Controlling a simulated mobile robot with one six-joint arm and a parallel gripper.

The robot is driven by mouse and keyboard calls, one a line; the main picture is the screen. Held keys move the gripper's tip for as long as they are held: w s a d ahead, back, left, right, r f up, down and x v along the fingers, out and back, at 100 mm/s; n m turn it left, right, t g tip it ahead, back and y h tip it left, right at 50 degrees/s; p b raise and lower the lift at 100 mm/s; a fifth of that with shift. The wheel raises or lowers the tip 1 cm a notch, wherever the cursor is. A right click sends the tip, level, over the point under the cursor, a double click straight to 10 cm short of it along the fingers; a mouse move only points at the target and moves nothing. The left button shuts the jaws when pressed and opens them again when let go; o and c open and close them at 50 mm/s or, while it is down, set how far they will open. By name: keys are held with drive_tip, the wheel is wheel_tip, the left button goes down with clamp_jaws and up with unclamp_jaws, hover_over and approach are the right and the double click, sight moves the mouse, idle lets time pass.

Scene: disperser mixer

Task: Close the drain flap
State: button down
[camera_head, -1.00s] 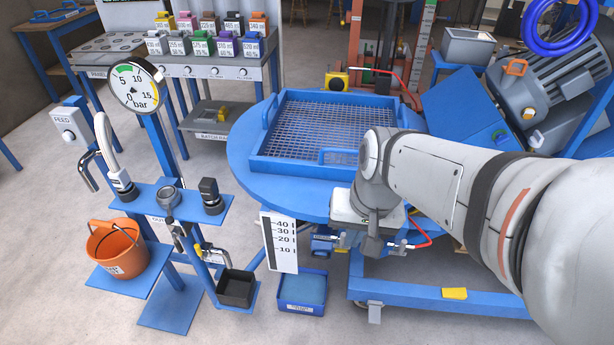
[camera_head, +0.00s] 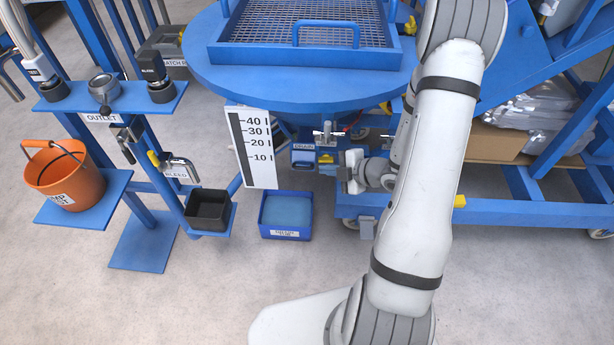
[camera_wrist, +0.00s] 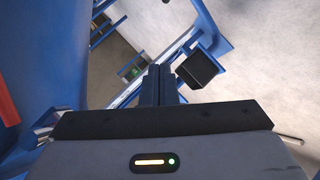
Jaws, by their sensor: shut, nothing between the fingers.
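The blue drain fitting with the DRAIN label (camera_head: 303,155) sits low under the round blue vessel, just right of the white level scale. Whether its flap stands open or shut is too small to tell. A metal T-shaped clamp handle (camera_head: 326,134) is beside it, at its upper right. My gripper (camera_head: 345,174) is just right of the drain fitting, slightly below it, and appears apart from it. In the wrist view my gripper (camera_wrist: 159,86) has its dark fingers together with nothing between them. The flap cannot be made out clearly in the wrist view.
A blue tray (camera_head: 286,215) lies on the floor below the drain. A black box (camera_head: 209,210) stands on a bracket to the left; it also shows in the wrist view (camera_wrist: 200,68). The level scale (camera_head: 252,147) hangs close on the left. A blue frame rail (camera_head: 470,209) runs right.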

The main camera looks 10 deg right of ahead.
wheel_tip(320, 180, down, 3)
drive_tip(key=d+m, duration=0.1)
drive_tip(key=m, duration=0.1)
drive_tip(key=b, duration=0.5)
approach(300, 168)
drive_tip(key=shift+m+t+h, duration=0.3)
drive_tip(key=x, duration=0.3)
drive_tip(key=a+x, duration=0.1)
drive_tip(key=x, duration=0.1)
drive_tip(key=shift+s+a, duration=0.15)
drive_tip(key=shift+s, duration=0.1)
drive_tip(key=shift+w+f, duration=0.3)
drive_tip(key=shift+w, duration=0.05)
